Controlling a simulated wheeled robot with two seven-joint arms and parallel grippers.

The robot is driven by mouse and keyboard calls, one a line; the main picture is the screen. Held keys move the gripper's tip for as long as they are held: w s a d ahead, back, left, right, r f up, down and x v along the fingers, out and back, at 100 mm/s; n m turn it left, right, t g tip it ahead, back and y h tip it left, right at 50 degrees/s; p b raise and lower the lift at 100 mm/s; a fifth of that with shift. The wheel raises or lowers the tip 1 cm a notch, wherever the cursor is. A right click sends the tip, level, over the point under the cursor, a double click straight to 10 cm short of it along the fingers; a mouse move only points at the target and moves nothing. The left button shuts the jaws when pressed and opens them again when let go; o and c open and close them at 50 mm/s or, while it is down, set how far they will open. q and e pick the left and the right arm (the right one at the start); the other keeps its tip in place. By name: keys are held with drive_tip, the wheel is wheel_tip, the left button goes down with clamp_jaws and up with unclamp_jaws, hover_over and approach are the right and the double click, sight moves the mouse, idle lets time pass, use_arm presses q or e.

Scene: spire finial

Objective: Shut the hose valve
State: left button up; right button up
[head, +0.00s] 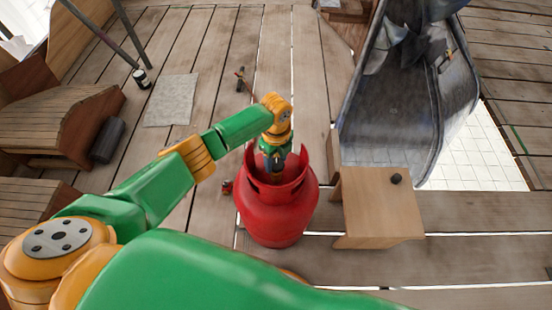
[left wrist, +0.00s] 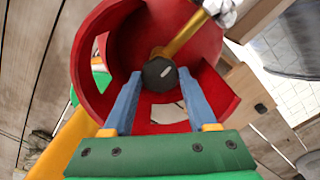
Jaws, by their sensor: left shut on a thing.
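A red gas cylinder (head: 278,215) stands upright on the plank floor, with a cut-out collar around its top. In the left wrist view, looking into the red collar (left wrist: 90,60), a dark many-sided valve knob (left wrist: 159,74) with a white mark sits on a brass valve body (left wrist: 186,38). The brass runs up to the right to a silvery fitting (left wrist: 222,12). My left gripper (head: 274,172) reaches down into the collar. Its blue fingers (left wrist: 159,84) are shut on the knob, one on each side. In the head view the knob is hidden by the gripper and collar.
A small wooden table (head: 378,208) with a dark round object (head: 396,179) stands right of the cylinder. Behind it is a large grey trough-like chute (head: 390,130). A grey mat (head: 171,100) and a wooden bench (head: 60,120) are at the left.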

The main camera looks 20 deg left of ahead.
sight(276, 164)
use_arm(q)
drive_tip(key=shift+d, duration=0.1)
idle(0.4)
drive_tip(key=o, duration=1.4)
drive_tip(key=shift+c, duration=0.2)
wheel_tip(276, 164, up, 7)
drive_tip(key=shift+r+p, duration=0.1)
drive_tip(key=shift+p, duration=1.1)
